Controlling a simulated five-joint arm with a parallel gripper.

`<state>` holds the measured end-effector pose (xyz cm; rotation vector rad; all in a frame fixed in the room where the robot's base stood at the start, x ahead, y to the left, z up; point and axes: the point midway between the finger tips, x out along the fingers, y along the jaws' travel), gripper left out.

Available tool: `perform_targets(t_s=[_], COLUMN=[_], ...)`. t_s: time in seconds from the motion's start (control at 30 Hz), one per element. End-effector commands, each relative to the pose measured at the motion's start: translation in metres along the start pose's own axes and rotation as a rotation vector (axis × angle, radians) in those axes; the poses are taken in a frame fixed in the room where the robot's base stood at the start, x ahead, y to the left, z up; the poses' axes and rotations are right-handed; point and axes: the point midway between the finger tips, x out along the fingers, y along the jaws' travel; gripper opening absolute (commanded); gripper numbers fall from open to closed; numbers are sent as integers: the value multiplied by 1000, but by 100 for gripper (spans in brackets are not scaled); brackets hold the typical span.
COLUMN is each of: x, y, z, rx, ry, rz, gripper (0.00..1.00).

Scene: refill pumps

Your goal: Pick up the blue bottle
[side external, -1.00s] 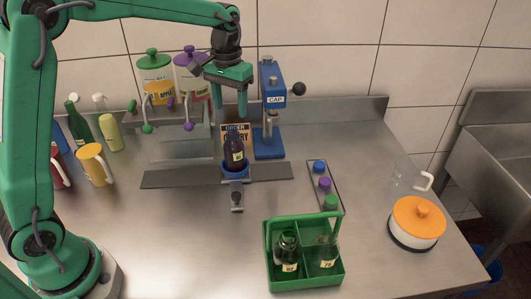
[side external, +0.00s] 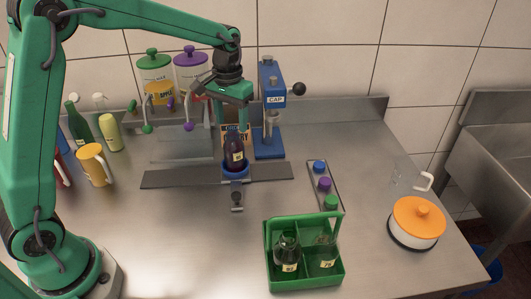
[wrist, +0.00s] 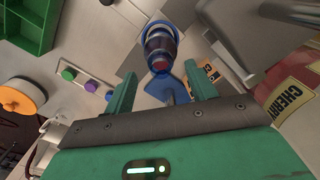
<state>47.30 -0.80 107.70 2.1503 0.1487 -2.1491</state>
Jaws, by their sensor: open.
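The blue bottle (side external: 234,148), dark and filled, with a pale label, stands upright in a blue round holder (side external: 236,175) on the counter slide. In the wrist view I look down on the bottle (wrist: 160,48), which shows blue glass and a reddish spot at its mouth. My gripper (side external: 230,125) is open and points down just above the bottle's top, with nothing between its fingers. In the wrist view the two green fingertips (wrist: 161,75) are spread, and the bottle lies beyond the gap between them.
A blue capping press (side external: 270,115) stands just right of my gripper, and an order card (side external: 240,131) is behind the bottle. Pump jars (side external: 155,70) stand at the back left. A green crate (side external: 270,245) with two bottles and a cap strip (side external: 324,183) are front right.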

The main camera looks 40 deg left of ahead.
Motion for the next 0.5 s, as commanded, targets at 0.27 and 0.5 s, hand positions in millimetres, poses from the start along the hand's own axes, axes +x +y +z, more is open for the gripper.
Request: perform_targets(t_s=[0.27, 0.5], x=[32, 38], y=[-1, -1], z=[1, 0], rx=[0, 0], ry=[-2, -1], rz=[0, 0], gripper=[56, 56])
